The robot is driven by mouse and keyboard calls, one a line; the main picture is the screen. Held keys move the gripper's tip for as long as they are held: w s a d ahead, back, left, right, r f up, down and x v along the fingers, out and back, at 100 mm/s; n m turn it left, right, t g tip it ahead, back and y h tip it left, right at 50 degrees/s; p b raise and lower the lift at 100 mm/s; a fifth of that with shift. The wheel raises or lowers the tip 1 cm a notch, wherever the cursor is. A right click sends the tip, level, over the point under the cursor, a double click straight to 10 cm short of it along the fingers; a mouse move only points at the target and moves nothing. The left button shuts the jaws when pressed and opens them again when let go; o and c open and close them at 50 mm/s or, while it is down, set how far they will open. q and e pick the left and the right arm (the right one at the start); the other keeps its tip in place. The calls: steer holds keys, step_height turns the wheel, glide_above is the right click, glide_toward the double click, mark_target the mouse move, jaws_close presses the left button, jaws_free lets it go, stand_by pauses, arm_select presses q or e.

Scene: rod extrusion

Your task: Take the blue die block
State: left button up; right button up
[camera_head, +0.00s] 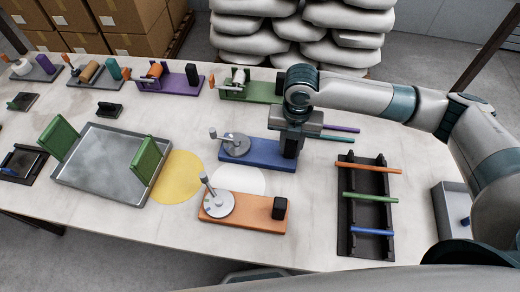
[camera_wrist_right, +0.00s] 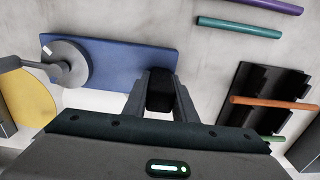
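The blue base plate (camera_head: 258,153) lies on the table with a grey disc and post (camera_head: 235,143) at its left end. A black block (camera_wrist_right: 161,92) stands at its right end; I see no separate blue block there. My right gripper (camera_head: 291,148) points down over this end. In the right wrist view its fingers (camera_wrist_right: 161,100) are on both sides of the black block, very close to it. Whether they press on it, I cannot tell. In the head view the gripper mostly hides the block. My left gripper is not in view.
An orange base plate (camera_head: 240,236) with a disc and black block lies in front. A black rack (camera_head: 366,219) with coloured rods stands to the right. Purple (camera_head: 340,128) and teal rods lie behind the gripper. A metal tray (camera_head: 103,181) with green handles is at left.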

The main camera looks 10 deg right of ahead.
jaws_close()
steer(key=shift+w+r, duration=0.1)
steer(key=shift+r, duration=0.1)
